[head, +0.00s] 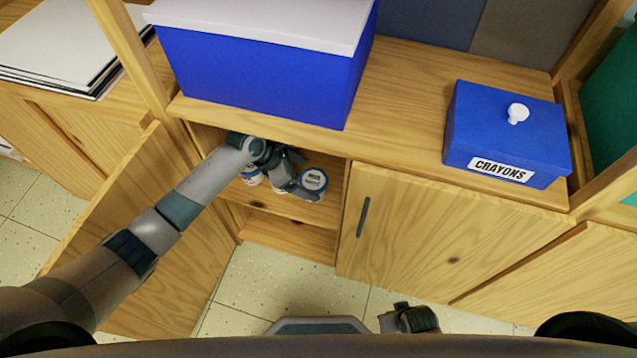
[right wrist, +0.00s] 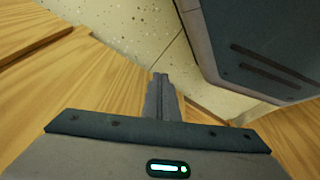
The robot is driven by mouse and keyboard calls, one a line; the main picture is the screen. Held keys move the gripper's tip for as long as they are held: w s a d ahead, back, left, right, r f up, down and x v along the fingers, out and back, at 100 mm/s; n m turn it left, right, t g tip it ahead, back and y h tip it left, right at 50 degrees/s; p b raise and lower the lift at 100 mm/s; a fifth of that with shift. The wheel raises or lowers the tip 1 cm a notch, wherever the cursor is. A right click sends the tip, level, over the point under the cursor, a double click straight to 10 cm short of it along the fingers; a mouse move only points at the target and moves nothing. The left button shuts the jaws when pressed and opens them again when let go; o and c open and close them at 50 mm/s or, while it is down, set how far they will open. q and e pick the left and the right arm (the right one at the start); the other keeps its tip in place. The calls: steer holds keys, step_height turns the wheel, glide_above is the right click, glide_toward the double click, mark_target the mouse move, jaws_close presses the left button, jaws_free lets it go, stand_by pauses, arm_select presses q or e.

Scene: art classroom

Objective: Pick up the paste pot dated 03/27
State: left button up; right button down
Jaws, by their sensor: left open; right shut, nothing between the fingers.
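Paste pots with white lids and blue edges stand on a shelf inside the open cabinet in the head view. One pot (head: 313,180) is at the right, and another pot (head: 250,176) is at the left, partly hidden by my arm. The lid print is too small to read, so I cannot tell which is dated 03/27. My left gripper (head: 294,178) is open and reaches into the cabinet between these pots, close to the right one; I cannot tell whether it touches. My right gripper (right wrist: 162,98) is shut and empty, low in front of the cabinets.
The open cabinet door (head: 150,235) stands to the left, below my left arm. A closed door (head: 440,235) with a dark handle is at the right. A blue box with a white lid (head: 260,60) and a blue crayons box (head: 507,135) stand on the top above.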

mark_target(320, 184)
arm_select(q)
steer(key=shift+x, duration=1.15)
arm_select(e)
steer(key=shift+w+a+r, duration=0.1)
steer(key=shift+w+r, duration=0.05)
steer(key=shift+r, duration=0.35)
arm_select(q)
steer(key=shift+w+d+f, duration=0.1)
steer(key=shift+d+f, duration=0.15)
steer(key=b+x, duration=0.1)
steer(key=x, duration=0.3)
steer(key=shift+d+r, duration=0.15)
steer(key=shift+w+d+f, duration=0.1)
steer(key=shift+d+f, duration=0.05)
steer(key=shift+f, duration=0.1)
arm_select(e)
steer(key=r, duration=0.2)
steer(key=shift+w+a+r, duration=0.1)
steer(key=shift+w+r, duration=0.2)
steer(key=shift+w, duration=0.05)
arm_select(q)
steer(key=c, duration=1.4)
